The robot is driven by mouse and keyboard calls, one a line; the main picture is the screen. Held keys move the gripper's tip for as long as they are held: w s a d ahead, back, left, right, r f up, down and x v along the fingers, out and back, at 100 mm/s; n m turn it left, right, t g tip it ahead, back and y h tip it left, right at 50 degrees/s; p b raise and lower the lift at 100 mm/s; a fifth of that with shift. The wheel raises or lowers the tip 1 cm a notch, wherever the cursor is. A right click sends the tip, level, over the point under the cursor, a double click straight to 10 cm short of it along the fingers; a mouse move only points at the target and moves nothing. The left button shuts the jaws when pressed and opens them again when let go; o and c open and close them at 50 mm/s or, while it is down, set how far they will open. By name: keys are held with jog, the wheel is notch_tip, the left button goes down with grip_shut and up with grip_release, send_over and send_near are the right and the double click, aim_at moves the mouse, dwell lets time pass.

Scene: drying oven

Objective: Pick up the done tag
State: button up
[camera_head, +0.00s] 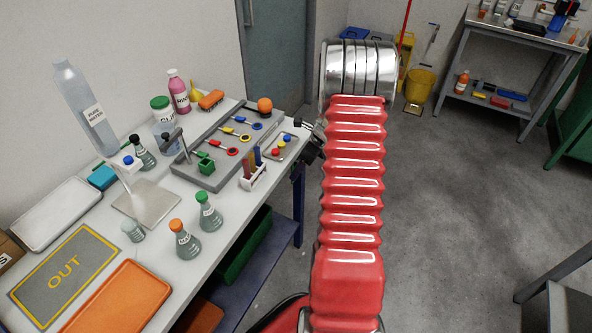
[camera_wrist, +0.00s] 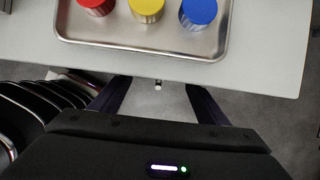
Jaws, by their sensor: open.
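I cannot make out a tag marked done in either view. My gripper (camera_wrist: 157,83) is open and empty in the wrist view, with its two dark fingers apart over the table's near edge. In the head view its dark end (camera_head: 310,140) shows partly behind my red arm, by the right end of the table. A small metal tray (camera_head: 268,151) lies beside it on the table. The tray also shows at the top of the wrist view (camera_wrist: 140,48), ahead of the fingers, holding red, yellow and blue topped pieces.
The white table (camera_head: 100,197) carries a grey board (camera_head: 205,178) with coloured pieces, a rack of tubes (camera_head: 253,178), flasks (camera_head: 185,240), bottles, an orange tray (camera_head: 120,298) and an OUT mat (camera_head: 35,291). Grey floor (camera_head: 450,200) is open on the right. A shelf cart (camera_head: 515,45) stands behind.

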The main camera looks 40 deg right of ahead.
jog(key=shift+w+a+x, duration=0.1)
jog(key=shift+x, duration=1.15)
jog(key=shift+w+a+x, duration=0.1)
jog(key=shift+x, duration=1.15)
jog(key=shift+r, duration=0.1)
jog(key=shift+c, duration=0.5)
jog(key=c, duration=1.1)
jog(key=shift+s+r, duration=0.1)
jog(key=shift+r, duration=0.75)
jog(key=s+d, duration=0.3)
jog(key=s, duration=0.5)
jog(key=s+d, duration=0.3)
jog(key=s, duration=0.6)
jog(key=shift+w+f, duration=0.1)
